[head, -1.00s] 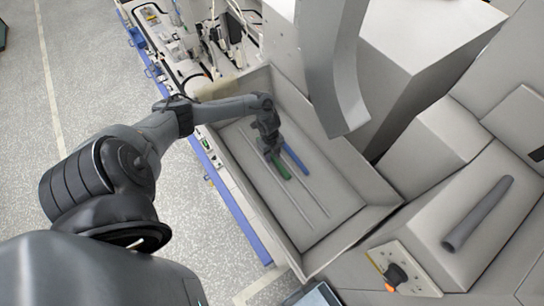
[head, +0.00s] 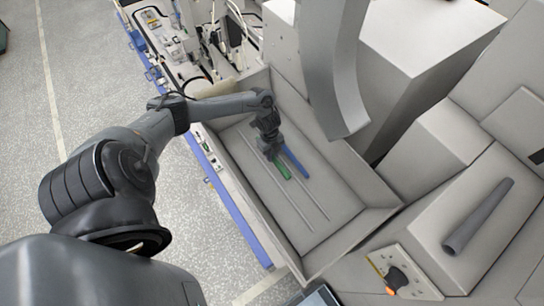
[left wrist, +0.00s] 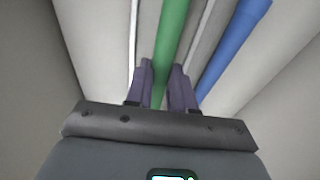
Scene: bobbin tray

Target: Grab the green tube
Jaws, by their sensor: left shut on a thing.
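The green tube (head: 283,172) lies in the grey tray (head: 318,244), partly hidden under my left gripper in the head view. My left gripper (head: 273,156) points down into the tray at the tube. In the left wrist view, the green tube (left wrist: 174,40) runs between the two fingers of the left gripper (left wrist: 162,80), which are shut on it. A blue tube (head: 294,162) lies just to the right of the green one; it also shows in the left wrist view (left wrist: 232,45). My right gripper is not in view.
Thin ridges run along the tray floor beside the tubes. The tray's raised walls stand close on both sides. A curved grey chute (head: 345,90) hangs above the tray's right side. A grey cylinder (head: 478,216) lies on a box at the right. The tray's near part is clear.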

